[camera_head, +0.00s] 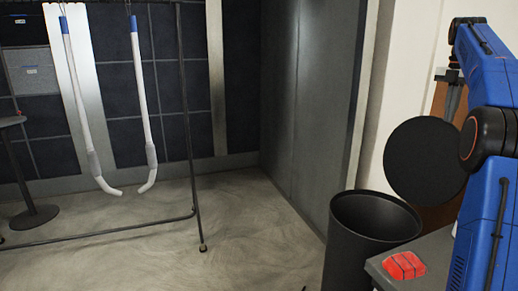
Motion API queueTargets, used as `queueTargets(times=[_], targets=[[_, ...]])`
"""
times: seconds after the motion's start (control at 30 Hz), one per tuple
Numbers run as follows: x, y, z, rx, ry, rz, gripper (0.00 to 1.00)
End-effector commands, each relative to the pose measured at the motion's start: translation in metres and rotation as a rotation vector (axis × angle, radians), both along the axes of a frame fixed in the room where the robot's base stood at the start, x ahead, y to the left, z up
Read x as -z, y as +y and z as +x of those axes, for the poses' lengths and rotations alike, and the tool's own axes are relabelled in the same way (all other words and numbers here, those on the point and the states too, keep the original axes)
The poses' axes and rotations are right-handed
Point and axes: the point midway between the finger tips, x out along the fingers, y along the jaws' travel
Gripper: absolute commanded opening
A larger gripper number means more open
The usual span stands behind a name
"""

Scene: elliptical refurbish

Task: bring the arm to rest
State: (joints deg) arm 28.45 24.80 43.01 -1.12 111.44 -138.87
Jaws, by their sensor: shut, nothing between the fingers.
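My blue arm is folded up at the right edge, with its black elbow joint in front of the wall. My gripper (453,98) hangs down from the wrist at the upper right, small and partly behind the arm. It looks shut, with nothing seen between its fingers. It is well above the grey surface at the lower right and apart from the things there.
A black bin (345,250) stands below the arm, near a round black disc (424,160). A red object (404,265) lies on a grey surface (385,276). Two white bars (141,85) hang from a dark rack (190,130) at left. The middle floor is clear.

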Motion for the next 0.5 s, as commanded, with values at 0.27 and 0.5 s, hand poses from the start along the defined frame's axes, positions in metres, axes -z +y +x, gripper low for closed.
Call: queueTargets(times=[0.27, 0.5], targets=[[-0.002, 0.009, -0.003, 0.033, -0.007, -0.003, 0.0], [-0.005, 0.026, -0.01, 0.094, -0.021, -0.008, 0.0]])
